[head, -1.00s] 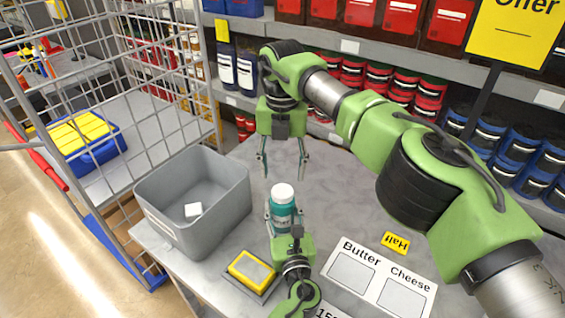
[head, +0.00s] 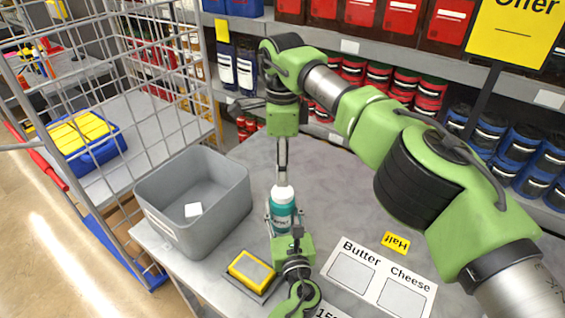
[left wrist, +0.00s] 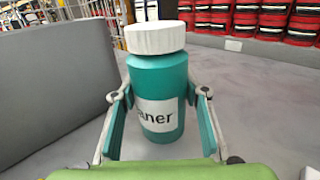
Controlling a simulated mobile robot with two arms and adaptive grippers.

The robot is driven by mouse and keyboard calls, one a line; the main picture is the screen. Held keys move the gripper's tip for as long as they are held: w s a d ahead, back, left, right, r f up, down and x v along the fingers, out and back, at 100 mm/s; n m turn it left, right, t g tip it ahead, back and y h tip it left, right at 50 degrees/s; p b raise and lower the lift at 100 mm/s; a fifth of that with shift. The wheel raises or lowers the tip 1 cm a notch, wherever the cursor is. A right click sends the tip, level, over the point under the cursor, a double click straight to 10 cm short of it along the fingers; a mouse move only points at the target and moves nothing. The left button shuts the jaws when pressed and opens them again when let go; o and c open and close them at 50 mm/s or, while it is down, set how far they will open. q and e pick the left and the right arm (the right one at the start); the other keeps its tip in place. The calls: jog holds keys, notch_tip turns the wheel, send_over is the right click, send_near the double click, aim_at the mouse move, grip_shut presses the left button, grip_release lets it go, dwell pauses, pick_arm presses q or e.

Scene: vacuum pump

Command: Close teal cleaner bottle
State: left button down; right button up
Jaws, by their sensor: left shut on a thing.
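The teal cleaner bottle (head: 283,219) stands upright on the grey table, with its white cap (head: 282,194) on top. In the left wrist view the bottle (left wrist: 158,88) is between the two fingers, with the white cap (left wrist: 155,38) above them. My left gripper (head: 283,222) is shut on the bottle body from the front. My right gripper (head: 282,180) points down at the cap from above. Its fingers appear edge-on, one in line with the other, so their opening is hidden. I cannot tell whether its tips touch the cap.
A grey bin (head: 214,222) with a small white item inside stands left of the bottle. A yellow sponge-like block (head: 251,269) lies in front. A Butter and Cheese board (head: 381,277) and a yellow Half tag (head: 396,243) lie to the right. Stocked shelves stand behind.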

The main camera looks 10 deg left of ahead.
aim_at(283, 191)
jog(key=shift+r+n, duration=0.1)
jog(key=shift+n, duration=0.9)
jog(key=shift+f, duration=4.05)
